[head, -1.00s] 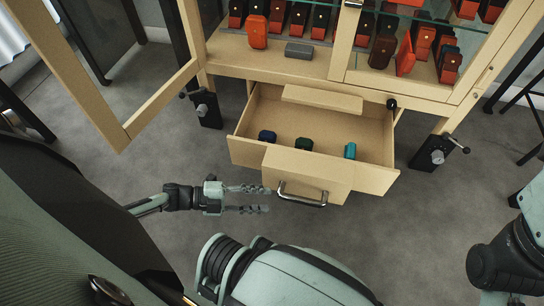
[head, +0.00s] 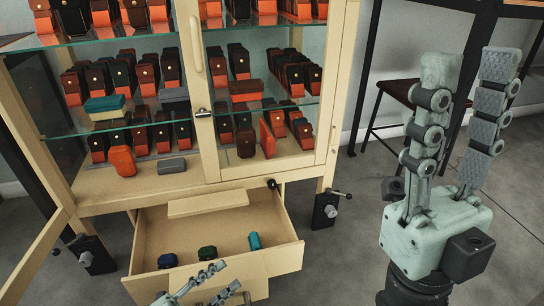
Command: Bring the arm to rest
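My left gripper (head: 228,278) is at the bottom edge, in front of the open drawer (head: 285,252). Its two fingers are apart with nothing seen between them, and the rest of that arm is out of frame. My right gripper (head: 469,68) stands large at the right, fingers pointing up. Its fingers are spread apart and empty, well clear of the cabinet.
The wooden cabinet (head: 345,60) has glass shelves with many orange, brown and dark cases. The drawer holds a blue item (head: 167,261), a dark green item (head: 207,253) and a teal item (head: 255,241). A dark stool (head: 412,92) stands behind my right gripper.

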